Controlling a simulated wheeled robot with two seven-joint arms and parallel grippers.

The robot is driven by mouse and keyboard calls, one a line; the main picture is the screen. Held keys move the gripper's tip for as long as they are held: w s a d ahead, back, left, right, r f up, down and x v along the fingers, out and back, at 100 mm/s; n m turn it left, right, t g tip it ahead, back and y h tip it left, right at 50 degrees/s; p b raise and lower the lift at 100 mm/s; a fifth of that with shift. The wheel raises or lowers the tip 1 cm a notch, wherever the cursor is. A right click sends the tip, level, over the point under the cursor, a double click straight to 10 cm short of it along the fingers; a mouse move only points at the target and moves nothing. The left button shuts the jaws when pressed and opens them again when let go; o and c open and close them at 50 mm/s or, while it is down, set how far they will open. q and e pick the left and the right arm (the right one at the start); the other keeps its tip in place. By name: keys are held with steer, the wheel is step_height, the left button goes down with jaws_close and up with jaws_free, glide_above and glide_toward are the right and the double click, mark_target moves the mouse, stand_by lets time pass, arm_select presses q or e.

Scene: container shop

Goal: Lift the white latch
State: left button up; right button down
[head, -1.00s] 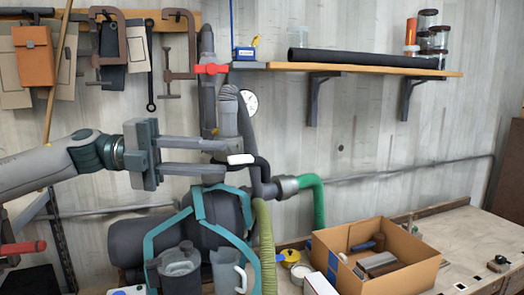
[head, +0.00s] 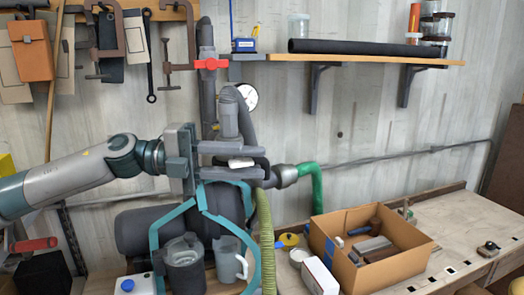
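The white latch (head: 241,162) is a small light bar on the dark pipe assembly in the middle of the head view, above the dark tank. My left gripper (head: 260,161) comes in from the left with its fingers pointing right. It is open, with one finger above the latch and the other below it. Gaps seem to show around the latch, but I cannot tell whether a finger touches it. The latch's mount is partly hidden by the fingers. My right gripper is not in view.
A pipe with a red valve handle (head: 211,64) rises just above my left gripper, beside a round gauge (head: 246,97). A green hose (head: 316,185) runs down at right. A cardboard box (head: 390,274) stands on the workbench (head: 440,220). A shelf (head: 380,58) hangs above.

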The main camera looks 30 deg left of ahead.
arm_select(q)
steer(key=shift+w+d+r+p, duration=0.25)
steer(key=shift+d+p, duration=0.1)
steer(key=shift+d, duration=0.1)
steer(key=shift+w+d+f+p, duration=0.2)
steer(key=shift+d+p, duration=0.1)
steer(key=shift+d, duration=0.1)
steer(key=shift+w+d+f+p, duration=0.1)
steer(key=shift+w+d+p, duration=0.15)
steer(key=shift+d, duration=0.15)
jaws_close()
